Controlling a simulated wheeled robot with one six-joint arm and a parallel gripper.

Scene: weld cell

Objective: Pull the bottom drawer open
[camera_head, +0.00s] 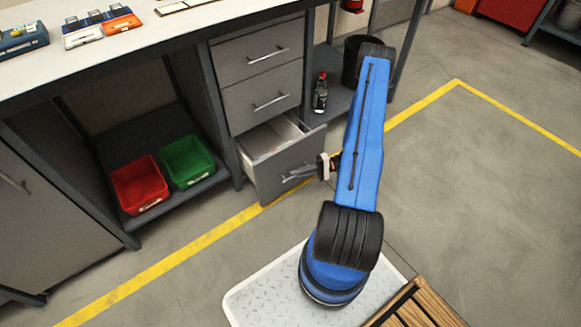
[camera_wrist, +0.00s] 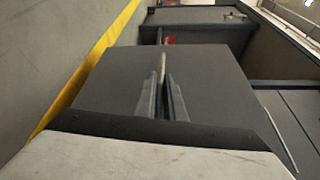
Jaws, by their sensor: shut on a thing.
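The bottom drawer (camera_head: 284,168) of the grey cabinet stands partly open. Its inside shows between its front and the cabinet, with something pale in it. Its front also fills the middle of the wrist view (camera_wrist: 208,75). My gripper (camera_head: 290,177) is at the drawer front, shut on the bar handle. In the wrist view my two fingers (camera_wrist: 162,98) close around the handle (camera_wrist: 161,40), whose far end sticks out beyond them. The part of the handle between the fingers is hidden.
The upper drawers (camera_head: 262,60) above are shut. A red bin (camera_head: 140,186) and a green bin (camera_head: 187,161) sit on the low shelf at left. A dark bottle (camera_head: 321,93) and a black bucket (camera_head: 352,62) stand to the right. The floor before the drawer is clear.

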